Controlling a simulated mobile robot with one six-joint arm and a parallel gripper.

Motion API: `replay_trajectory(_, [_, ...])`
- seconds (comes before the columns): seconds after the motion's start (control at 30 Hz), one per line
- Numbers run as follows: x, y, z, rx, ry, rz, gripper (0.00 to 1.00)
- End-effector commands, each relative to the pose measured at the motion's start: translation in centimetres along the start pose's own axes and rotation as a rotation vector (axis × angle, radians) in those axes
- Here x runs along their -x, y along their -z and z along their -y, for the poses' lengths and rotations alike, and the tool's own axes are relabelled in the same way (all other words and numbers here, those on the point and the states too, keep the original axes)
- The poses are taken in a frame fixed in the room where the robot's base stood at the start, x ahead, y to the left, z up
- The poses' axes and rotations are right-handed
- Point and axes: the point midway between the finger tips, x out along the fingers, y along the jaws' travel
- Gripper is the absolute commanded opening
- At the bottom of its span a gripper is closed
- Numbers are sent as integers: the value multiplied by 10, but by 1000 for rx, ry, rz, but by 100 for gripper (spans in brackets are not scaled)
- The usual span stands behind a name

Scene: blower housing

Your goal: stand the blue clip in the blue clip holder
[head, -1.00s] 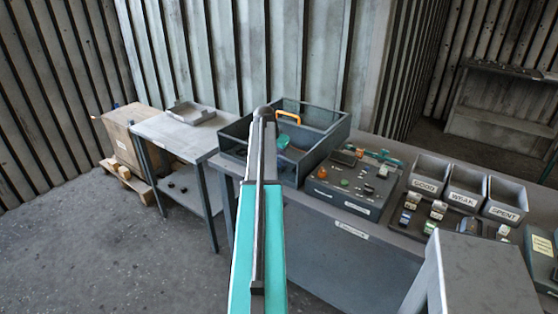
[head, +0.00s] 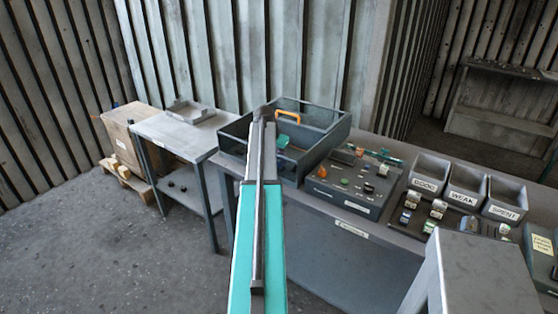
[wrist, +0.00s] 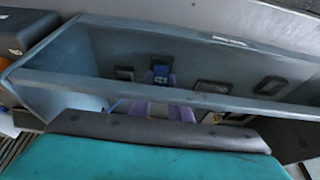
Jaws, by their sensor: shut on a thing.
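A small blue piece with pale marks, which looks like the blue clip (wrist: 161,78), shows in the wrist view at the lavender fingers of my gripper (wrist: 160,106). My gripper is shut on it, inside a grey-blue open bin (wrist: 70,60). Whether the clip touches the bin floor or sits in a holder, I cannot tell. Several dark frame-like holders stand along the bin floor; which one is the blue clip holder is unclear. In the head view my arm hides the gripper over the bin (head: 325,150).
An orange handle (head: 288,115) and a teal piece (head: 283,140) show at the bin. A control panel box (head: 345,190) and trays marked GOOD (head: 428,172), WEAK (head: 466,186) and SPENT (head: 505,200) stand to its right. A side table (head: 180,130) stands left.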

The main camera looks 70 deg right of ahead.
Motion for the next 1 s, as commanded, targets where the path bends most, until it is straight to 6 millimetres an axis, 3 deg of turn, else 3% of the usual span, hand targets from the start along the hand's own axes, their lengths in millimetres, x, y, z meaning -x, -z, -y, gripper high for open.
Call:
replay_trajectory(0.6, [-8,-3,0,0,0,0,4])
replay_trajectory(0.63, [-8,-3,0,0,0,0,18])
replay_trajectory(0.77, [-8,-4,0,0,-1,0,39])
replay_trajectory(1.0, [-8,-3,0,0,-1,1,39])
